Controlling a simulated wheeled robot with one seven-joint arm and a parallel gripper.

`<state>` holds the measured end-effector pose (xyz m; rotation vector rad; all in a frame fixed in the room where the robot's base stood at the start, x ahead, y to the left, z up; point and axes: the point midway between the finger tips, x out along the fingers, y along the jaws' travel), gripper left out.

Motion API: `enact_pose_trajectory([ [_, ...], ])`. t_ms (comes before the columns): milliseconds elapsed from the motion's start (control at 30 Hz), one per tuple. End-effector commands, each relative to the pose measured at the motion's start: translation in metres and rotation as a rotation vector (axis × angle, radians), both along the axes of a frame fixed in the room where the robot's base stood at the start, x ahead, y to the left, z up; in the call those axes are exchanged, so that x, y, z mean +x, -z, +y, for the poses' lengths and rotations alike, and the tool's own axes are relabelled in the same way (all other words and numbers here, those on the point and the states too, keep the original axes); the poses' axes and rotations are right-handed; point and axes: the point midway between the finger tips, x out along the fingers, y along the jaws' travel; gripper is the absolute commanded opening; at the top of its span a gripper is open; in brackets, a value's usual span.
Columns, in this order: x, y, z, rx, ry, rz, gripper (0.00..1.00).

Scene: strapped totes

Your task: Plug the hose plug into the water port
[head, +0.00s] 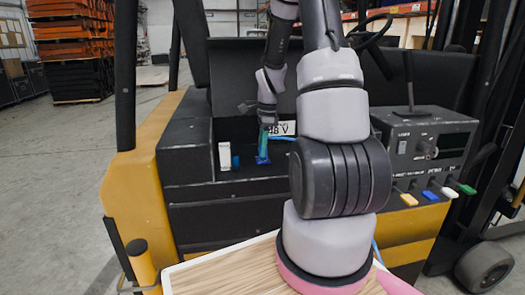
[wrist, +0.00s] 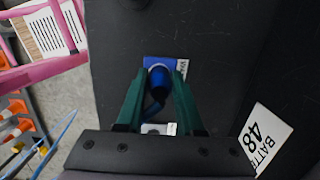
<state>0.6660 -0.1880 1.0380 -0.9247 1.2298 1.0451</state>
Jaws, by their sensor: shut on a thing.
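My gripper (wrist: 160,76) is shut on the blue hose plug (wrist: 158,84), its two green fingers on either side of it. In the wrist view the plug's far end is over a blue plate (wrist: 151,62) with partly covered white lettering, at the water port. The port opening is hidden behind the plug, so I cannot tell whether the plug is seated or just above it. In the head view my gripper (head: 264,141) points down at the small blue port plate (head: 262,161) on the vehicle's dark ledge. A blue hose (head: 283,138) runs right from the gripper.
A white block (head: 225,156) and a small blue part (head: 236,162) stand left of the port. A white battery label (wrist: 265,137) is on the dark surface nearby. A control box (head: 427,140) with coloured levers is at right. Dark panels rise behind the ledge.

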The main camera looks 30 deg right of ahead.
Motion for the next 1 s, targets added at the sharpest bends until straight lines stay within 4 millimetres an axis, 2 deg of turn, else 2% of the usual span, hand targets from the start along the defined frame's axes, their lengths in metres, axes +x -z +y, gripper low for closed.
enact_pose_trajectory([
  [400,0.001,-0.076,0.000,-0.002,-0.001,-0.006,0.00],
  [500,0.001,-0.088,0.000,-0.001,-0.001,-0.003,0.00],
  [667,0.000,-0.097,0.000,-0.001,0.000,-0.002,0.00],
  [1000,0.000,-0.097,0.000,0.000,0.000,-0.001,0.00],
])
